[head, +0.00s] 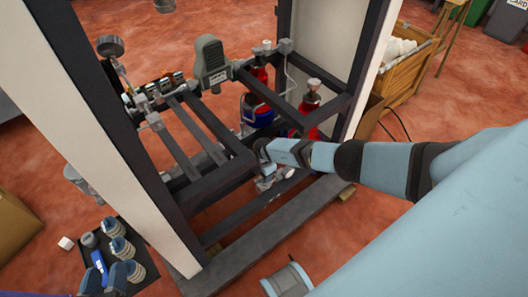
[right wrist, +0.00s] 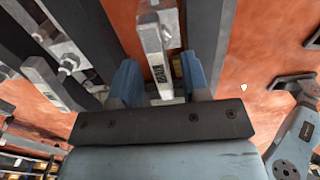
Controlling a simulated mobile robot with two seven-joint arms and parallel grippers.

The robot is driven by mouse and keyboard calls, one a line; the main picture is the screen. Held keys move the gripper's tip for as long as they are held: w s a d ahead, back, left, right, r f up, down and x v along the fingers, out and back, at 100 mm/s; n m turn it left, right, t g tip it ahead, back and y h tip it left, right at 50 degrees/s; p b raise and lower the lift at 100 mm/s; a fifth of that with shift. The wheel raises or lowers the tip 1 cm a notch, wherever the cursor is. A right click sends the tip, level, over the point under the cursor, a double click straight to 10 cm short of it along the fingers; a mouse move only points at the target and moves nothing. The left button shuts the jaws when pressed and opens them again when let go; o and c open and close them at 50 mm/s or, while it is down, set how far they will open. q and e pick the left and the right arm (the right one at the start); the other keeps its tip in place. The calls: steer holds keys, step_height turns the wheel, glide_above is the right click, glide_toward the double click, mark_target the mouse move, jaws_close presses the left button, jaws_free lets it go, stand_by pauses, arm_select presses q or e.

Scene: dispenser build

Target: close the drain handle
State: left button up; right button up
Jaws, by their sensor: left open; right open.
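The likely drain handle is a pale metal lever with dark markings (right wrist: 157,58), upright in the right wrist view. It lies between the two blue fingers of my right gripper (right wrist: 161,80), which are apart on either side of it. I cannot tell whether a finger touches it. In the head view my right arm reaches in from the right to the lower part of the dark frame, and its fingertips are mostly hidden. My left gripper (head: 106,272) is open at the lower left, in front of a black tray, far from the handle.
The dark metal frame (head: 280,215) has beams and posts around my right gripper. Red cylinders (head: 306,118) stand inside it. The black tray (head: 143,285) holds several ribbed parts. A wooden crate (head: 405,75) stands at the upper right. A spool (head: 287,280) lies on the floor.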

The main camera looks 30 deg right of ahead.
steer(key=shift+r+p, duration=0.3)
steer(key=shift+r, duration=0.2)
step_height(320, 180, up, 5)
steer(key=p, duration=0.3)
steer(key=shift+f, duration=0.2)
arm_select(q)
steer(key=s+a+f+g+y+p, duration=0.2)
steer(key=a+f+g+p, duration=0.1)
steer(key=f, duration=0.1)
steer(key=shift+s+a+f, duration=0.15)
steer(key=shift+s+f, duration=0.05)
steer(key=shift+f, duration=0.15)
arm_select(e)
step_height(320, 180, up, 6)
steer(key=shift+r, duration=0.15)
